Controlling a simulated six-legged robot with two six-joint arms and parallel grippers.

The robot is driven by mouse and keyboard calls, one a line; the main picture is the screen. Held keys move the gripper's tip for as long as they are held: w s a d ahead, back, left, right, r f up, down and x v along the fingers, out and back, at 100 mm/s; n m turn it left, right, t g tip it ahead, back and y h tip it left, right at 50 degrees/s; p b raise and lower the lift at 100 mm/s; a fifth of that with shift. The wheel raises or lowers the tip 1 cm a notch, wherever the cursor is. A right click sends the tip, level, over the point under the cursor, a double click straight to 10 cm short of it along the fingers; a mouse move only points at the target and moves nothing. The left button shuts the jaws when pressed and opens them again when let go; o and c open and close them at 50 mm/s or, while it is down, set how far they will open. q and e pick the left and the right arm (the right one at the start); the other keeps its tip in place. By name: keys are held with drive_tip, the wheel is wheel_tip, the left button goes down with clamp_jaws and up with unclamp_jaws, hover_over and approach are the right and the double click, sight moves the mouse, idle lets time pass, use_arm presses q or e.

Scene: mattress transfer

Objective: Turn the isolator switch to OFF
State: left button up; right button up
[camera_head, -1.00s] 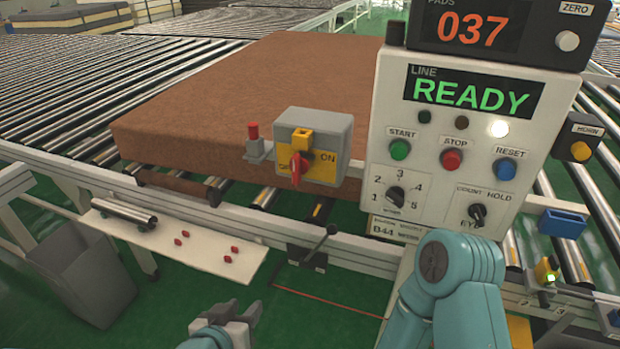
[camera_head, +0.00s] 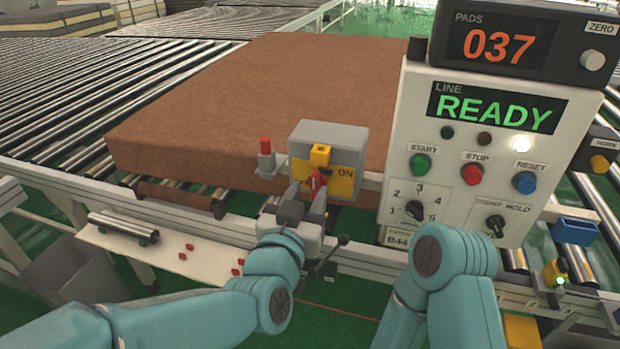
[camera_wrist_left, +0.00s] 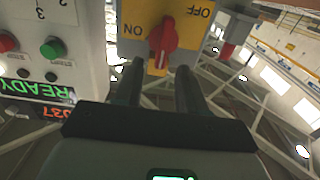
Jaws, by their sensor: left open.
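The isolator switch is a grey box (camera_head: 352,140) with a yellow plate (camera_head: 343,184) marked ON at its right. Its red handle (camera_head: 316,181) is partly hidden by my left gripper (camera_head: 307,198), which is open just in front of it. In the left wrist view the plate appears upside down, with ON at left and OFF at right. There the red handle (camera_wrist_left: 163,38) lies between the lines of the two open fingers (camera_wrist_left: 158,80); I cannot tell whether they touch it. My right arm shows, but its gripper is out of view.
A control panel (camera_head: 400,150) with START, STOP and RESET buttons stands close to the right of the switch. A red-topped device (camera_head: 266,155) is just left of it. A brown mattress (camera_head: 230,90) lies behind on rollers. A white shelf (camera_head: 160,255) is below left.

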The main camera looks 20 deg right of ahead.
sight(314, 182)
use_arm(q)
drive_tip(key=shift+x, duration=1.55)
drive_tip(key=shift+a, duration=0.1)
clamp_jaws()
